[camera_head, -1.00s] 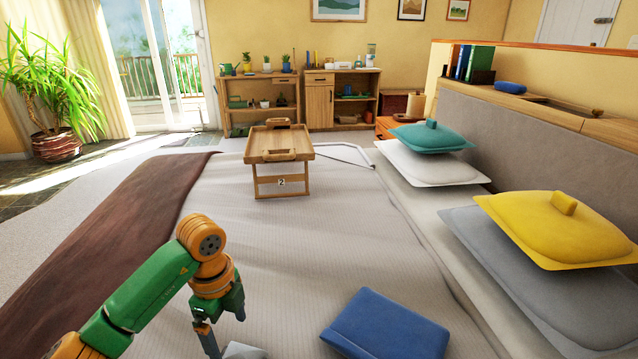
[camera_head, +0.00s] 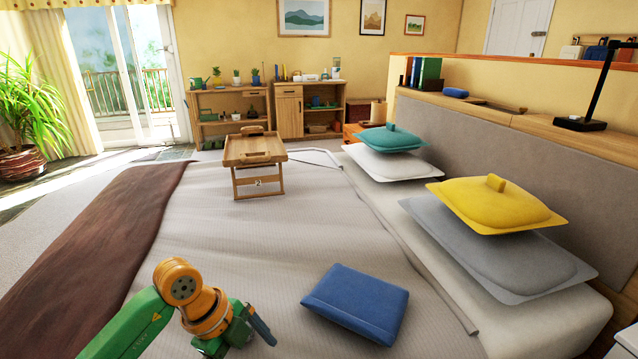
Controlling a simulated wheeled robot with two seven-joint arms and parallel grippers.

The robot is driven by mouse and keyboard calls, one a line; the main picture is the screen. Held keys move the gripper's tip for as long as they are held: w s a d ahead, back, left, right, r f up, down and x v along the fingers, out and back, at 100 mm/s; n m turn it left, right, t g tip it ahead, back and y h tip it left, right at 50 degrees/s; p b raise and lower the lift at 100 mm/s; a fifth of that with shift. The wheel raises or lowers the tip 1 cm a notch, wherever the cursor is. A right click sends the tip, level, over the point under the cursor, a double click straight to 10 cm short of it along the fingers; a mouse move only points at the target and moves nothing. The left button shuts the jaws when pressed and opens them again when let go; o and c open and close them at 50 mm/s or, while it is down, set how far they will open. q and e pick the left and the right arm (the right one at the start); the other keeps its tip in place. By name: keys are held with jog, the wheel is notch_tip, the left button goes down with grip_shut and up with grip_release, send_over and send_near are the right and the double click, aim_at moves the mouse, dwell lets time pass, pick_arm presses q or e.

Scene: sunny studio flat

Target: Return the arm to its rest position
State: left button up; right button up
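My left arm (camera_head: 135,325) comes in from the lower left, green with an orange wrist. My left gripper (camera_head: 238,336) is above the near part of the bed, left of the blue cushion and apart from it. One dark finger shows on its right side and another part on its left, with a gap between them. I see nothing held in it, though its lower end is partly hidden. My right gripper and arm are not in view.
The bed (camera_head: 240,235) fills the middle, with a brown throw (camera_head: 105,235) at left. The blue cushion (camera_head: 358,303) lies near the gripper. A wooden tray table (camera_head: 254,150) stands farther back. Yellow (camera_head: 490,210) and teal (camera_head: 388,142) cushions are at right by the headboard (camera_head: 540,150).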

pick_arm(q)
jog(key=s+d+r+m+h, duration=0.1)
jog(key=d+r+m+h, duration=0.1)
jog(key=d+r+h, duration=0.4)
jog(key=s+d+r+m+h, duration=0.15)
jog(key=d+h, duration=0.25)
jog(key=d, duration=0.5)
notch_tip(320, 180, up, 11)
jog(key=w+a+n+t+h, duration=0.2)
jog(key=n+t+h, duration=0.35)
jog(key=t, duration=0.55)
jog(key=w+a+n+t+y, duration=0.4)
jog(key=a+n+t+y, duration=0.35)
jog(key=n, duration=0.25)
jog(key=a+f+n+g+y, duration=0.2)
jog(key=a+f+n+y, duration=0.8)
jog(key=f+y, duration=0.3)
jog(key=s+a+f+m+g+h, duration=0.1)
jog(key=s+f+g, duration=1.3)
jog(key=s+f, duration=0.65)
notch_tip(320, 180, down, 14)
jog(key=s+r, duration=0.1)
jog(key=s, duration=0.2)
jog(key=s+a+f+g, duration=0.2)
jog(key=s+f, duration=1)
notch_tip(320, 180, up, 18)
jog(key=p, duration=1.7)
jog(key=shift+s+a+f+m+p, duration=0.15)
jog(key=shift+s+f+m+p, duration=0.1)
jog(key=shift+s+m+p, duration=0.1)
